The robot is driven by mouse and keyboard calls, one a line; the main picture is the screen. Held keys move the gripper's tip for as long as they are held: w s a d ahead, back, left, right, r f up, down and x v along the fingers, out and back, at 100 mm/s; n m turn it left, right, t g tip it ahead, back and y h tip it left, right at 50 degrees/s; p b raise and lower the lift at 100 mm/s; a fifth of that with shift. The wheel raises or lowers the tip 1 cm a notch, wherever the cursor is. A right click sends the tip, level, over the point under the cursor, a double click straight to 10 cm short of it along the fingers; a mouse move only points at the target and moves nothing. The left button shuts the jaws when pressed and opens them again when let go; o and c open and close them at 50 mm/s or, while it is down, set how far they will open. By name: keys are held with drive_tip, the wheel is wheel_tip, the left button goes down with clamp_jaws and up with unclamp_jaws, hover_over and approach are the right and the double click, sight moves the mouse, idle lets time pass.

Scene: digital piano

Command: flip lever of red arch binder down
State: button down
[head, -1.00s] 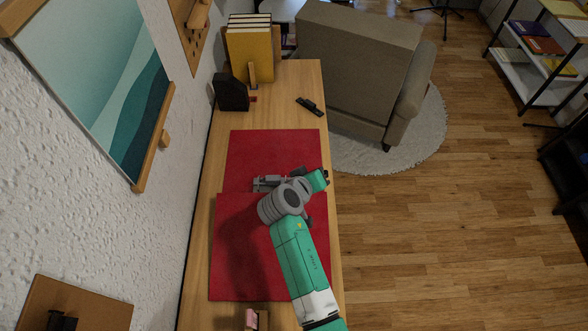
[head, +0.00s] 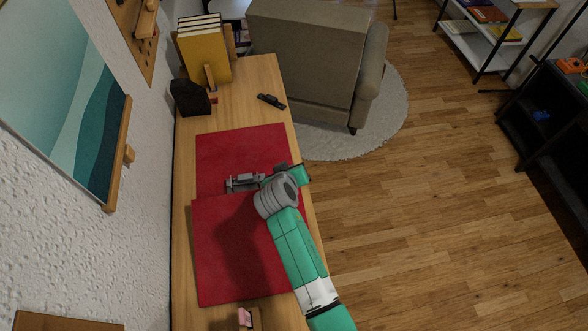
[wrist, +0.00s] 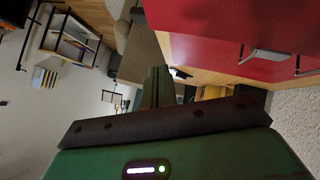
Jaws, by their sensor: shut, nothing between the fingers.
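The red arch binder (head: 240,260) lies open and flat on the wooden desk, its covers spread. Its grey metal arch mechanism (head: 243,182) sits near the middle, towards the far cover. A metal part of it also shows on the red surface in the wrist view (wrist: 264,56); I cannot tell whether the lever is up or down. My gripper (wrist: 157,85) is shut and empty, its green fingers together. In the head view my wrist is just right of the mechanism, over the binder's right edge, and the fingertips are hard to make out. In the wrist view the fingers are apart from the binder.
Yellow binders (head: 204,52) and a black holder (head: 190,98) stand at the desk's far end. A small dark object (head: 271,101) lies beyond the binder. An armchair (head: 310,60) stands right of the desk's far end. The wall borders the desk on the left.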

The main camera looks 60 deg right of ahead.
drive_tip(key=s+a+r+p, duration=0.2)
drive_tip(key=r, duration=0.3)
drive_tip(key=s+a+r+p, duration=0.2)
drive_tip(key=s+a+r, duration=0.1)
drive_tip(key=r, duration=0.3)
drive_tip(key=shift+a, duration=0.1)
drive_tip(key=shift+w, duration=0.1)
idle(0.4)
